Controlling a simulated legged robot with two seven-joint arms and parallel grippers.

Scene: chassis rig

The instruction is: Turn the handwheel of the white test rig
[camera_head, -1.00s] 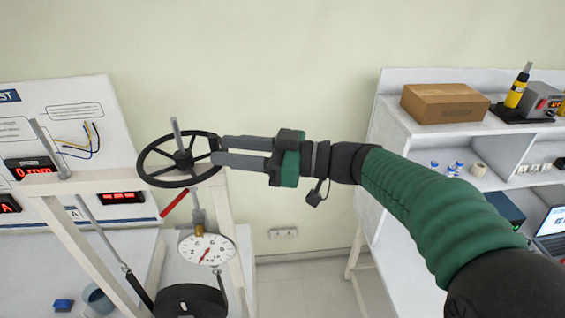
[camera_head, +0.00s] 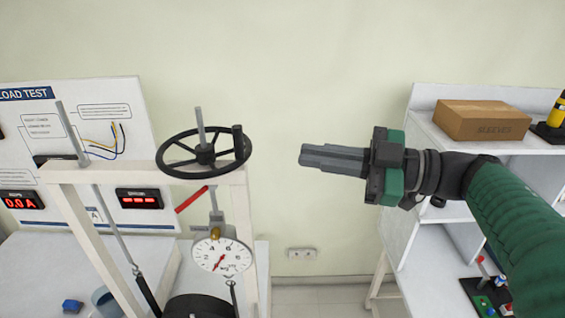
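The black handwheel (camera_head: 205,154) lies flat on top of the white test rig (camera_head: 241,215), left of centre. A short upright black handle (camera_head: 238,141) stands on the right part of its rim. A grey shaft (camera_head: 200,126) rises through the hub. My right gripper (camera_head: 301,156) is to the right of the wheel, clear of it by a gap, pointing left. Its grey fingers lie together with nothing between them. My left gripper is not in view.
A round dial gauge (camera_head: 222,254) and a red bar (camera_head: 191,200) are below the wheel. A board (camera_head: 100,130) with readouts and wires stands behind the rig. At right, a white shelf unit (camera_head: 430,131) holds a cardboard box (camera_head: 484,120). Bare wall shows between.

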